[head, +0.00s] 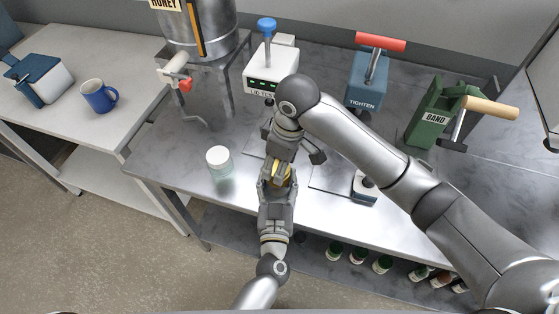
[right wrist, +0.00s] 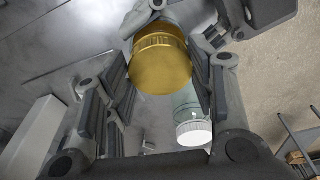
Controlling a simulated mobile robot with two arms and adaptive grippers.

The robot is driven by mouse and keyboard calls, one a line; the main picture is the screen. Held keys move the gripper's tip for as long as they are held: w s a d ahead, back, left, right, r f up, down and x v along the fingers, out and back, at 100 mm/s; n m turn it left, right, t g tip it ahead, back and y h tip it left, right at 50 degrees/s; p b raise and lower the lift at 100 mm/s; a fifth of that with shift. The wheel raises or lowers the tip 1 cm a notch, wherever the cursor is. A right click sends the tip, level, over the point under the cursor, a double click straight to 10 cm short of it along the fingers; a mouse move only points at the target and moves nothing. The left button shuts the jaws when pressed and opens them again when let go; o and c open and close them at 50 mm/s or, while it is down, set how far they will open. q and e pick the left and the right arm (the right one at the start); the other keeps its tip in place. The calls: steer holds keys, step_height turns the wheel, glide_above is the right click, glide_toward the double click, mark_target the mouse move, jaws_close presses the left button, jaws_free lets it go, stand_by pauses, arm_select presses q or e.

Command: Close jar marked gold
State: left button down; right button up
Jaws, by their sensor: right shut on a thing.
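A gold lid (right wrist: 160,68) sits between the fingers of my right gripper (right wrist: 163,95) in the right wrist view, its ribbed side showing. In the head view the gold piece (head: 283,172) shows only in part between my two grippers. My right gripper (head: 284,160) comes down on it from above, shut on it. My left gripper (head: 276,180) reaches up from the bottom, with its fingers close around the same spot. The jar body under the gold lid is hidden, and I cannot tell how firmly the left fingers grip.
A clear jar with a white lid (head: 218,157) stands left of my grippers on the metal table (head: 170,165). Behind are a honey tank (head: 205,35), a lid test device (head: 270,70), a blue tighten press (head: 366,80) and a green band device (head: 430,115). Several jars stand below.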

steer(key=m, duration=0.5)
steer(key=shift+s+a+m+t, duration=0.15)
steer(key=shift+a+m+t, duration=0.05)
steer(key=shift+m+t, duration=0.1)
steer(key=m, duration=0.3)
steer(key=shift+a+m+h, duration=0.1)
steer(key=shift+m+h, duration=0.3)
steer(key=m, duration=0.3)
steer(key=shift+h, duration=0.3)
steer(key=m, duration=0.4)
steer(key=shift+h, duration=0.3)
steer(key=m, duration=0.4)
steer(key=shift+a+m+h, duration=0.1)
steer(key=shift+m+h, duration=0.2)
steer(key=m, duration=0.4)
steer(key=shift+w+m, duration=0.25)
steer(key=shift+m, duration=0.05)
steer(key=m+g, duration=0.1)
steer(key=m, duration=0.3)
steer(key=shift+w+m+h, duration=0.1)
steer(key=shift+m+h, duration=0.2)
steer(key=shift+m, duration=0.1)
steer(key=m+g, duration=0.1)
steer(key=m, duration=0.3)
